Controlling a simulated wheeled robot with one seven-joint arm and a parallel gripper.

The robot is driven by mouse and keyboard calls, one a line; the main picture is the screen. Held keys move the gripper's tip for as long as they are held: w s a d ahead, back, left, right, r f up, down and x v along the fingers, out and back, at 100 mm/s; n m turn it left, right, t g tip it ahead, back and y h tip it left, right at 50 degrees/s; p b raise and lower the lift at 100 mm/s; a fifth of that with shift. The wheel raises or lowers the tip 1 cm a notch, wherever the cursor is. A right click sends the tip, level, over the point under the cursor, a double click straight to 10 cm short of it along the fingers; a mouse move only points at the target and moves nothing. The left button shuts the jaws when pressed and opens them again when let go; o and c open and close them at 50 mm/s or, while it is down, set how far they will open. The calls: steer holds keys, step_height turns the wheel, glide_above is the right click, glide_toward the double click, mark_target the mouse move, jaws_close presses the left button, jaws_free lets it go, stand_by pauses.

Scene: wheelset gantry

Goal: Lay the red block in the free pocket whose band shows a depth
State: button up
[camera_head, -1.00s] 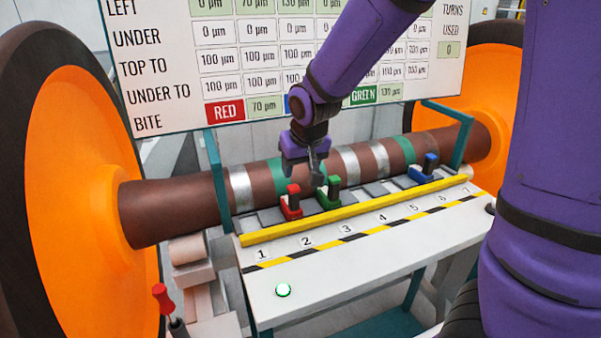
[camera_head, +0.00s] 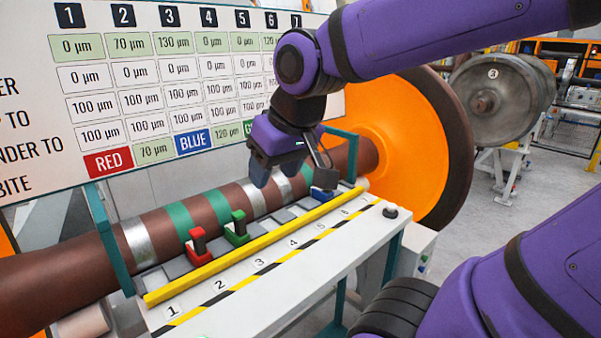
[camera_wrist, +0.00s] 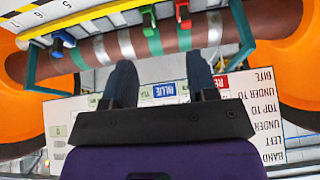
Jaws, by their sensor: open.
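The red block (camera_head: 198,246) sits upright in the pocket row near the left end, apparently the second pocket. The green block (camera_head: 237,228) stands in the pocket to its right. The blue block (camera_head: 323,192) is near the right end. My gripper (camera_head: 290,165) is open and empty above the shaft, between the green and blue blocks. In the wrist view, the red block (camera_wrist: 183,14), green block (camera_wrist: 149,22) and blue block (camera_wrist: 62,42) lie beyond the open fingers. The shaft (camera_head: 155,232) has silver and green bands.
The board (camera_head: 130,90) shows columns numbered from 1, with 0, 70 and 130 µm in the first three top cells. A yellow rail (camera_head: 245,252) fronts the pockets. Teal posts (camera_head: 108,235) and an orange wheel (camera_head: 415,150) flank the shaft. Floor at right is open.

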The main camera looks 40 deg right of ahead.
steer(key=s, duration=0.4)
steer(key=s+r, duration=0.1)
steer(key=shift+s+d, duration=0.15)
steer(key=shift+s, duration=0.25)
steer(key=shift+c, duration=0.5)
